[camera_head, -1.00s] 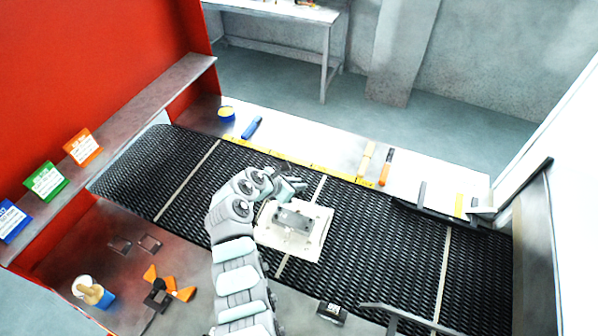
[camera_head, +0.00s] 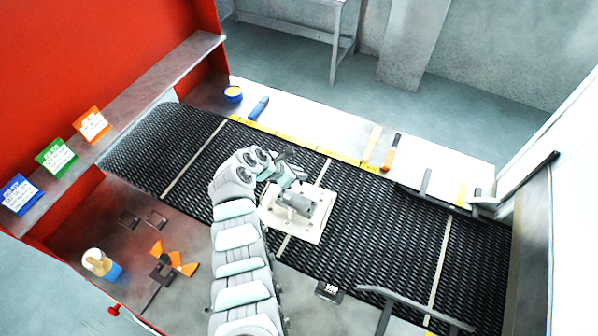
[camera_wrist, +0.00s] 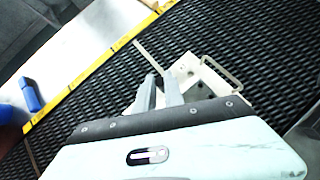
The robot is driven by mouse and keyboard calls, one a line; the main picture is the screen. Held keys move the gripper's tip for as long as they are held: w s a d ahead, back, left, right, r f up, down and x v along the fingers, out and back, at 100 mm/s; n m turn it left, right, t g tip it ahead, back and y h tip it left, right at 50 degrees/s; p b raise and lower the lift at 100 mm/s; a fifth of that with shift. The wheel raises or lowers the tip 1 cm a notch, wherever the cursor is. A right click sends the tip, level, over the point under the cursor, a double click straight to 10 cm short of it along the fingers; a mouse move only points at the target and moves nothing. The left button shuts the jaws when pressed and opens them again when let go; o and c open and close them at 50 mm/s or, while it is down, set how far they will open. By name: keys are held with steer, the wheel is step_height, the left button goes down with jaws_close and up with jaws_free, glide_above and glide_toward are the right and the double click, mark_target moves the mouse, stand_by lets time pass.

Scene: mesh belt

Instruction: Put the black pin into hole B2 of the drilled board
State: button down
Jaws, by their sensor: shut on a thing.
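The drilled board (camera_head: 311,234) is a pale square plate lying on the black mesh belt in the middle of the head view. It also shows beyond my fingers in the wrist view (camera_wrist: 190,68), with some holes visible. Its hole labels are too small to read, so I cannot pick out B2. My gripper (camera_wrist: 161,77) is shut, its two grey fingers reaching toward the board's left part in the wrist view. The black pin between them is too small or hidden to make out. I cannot tell whether its tip touches the board.
A metal loop bracket (camera_wrist: 222,72) stands by the board. A blue-handled tool (camera_head: 258,109), a yellow-topped tin (camera_head: 233,94) and an orange-handled tool (camera_head: 390,154) lie along the far ledge. A small black box (camera_head: 329,291) and dark rails (camera_head: 415,307) are at the near side.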

mark_target(300, 183)
steer(key=shift+s+f+b, duration=0.1)
steer(key=shift+f+b, duration=1.35)
steer(key=shift+f, duration=1.25)
steer(key=shift+p, duration=0.7)
steer(key=shift+f+b, duration=1.5)
steer(key=shift+f, duration=0.1)
steer(key=c, duration=1.4)
jaws_free()
steer(key=shift+r, duration=0.1)
steer(key=shift+o, duration=0.2)
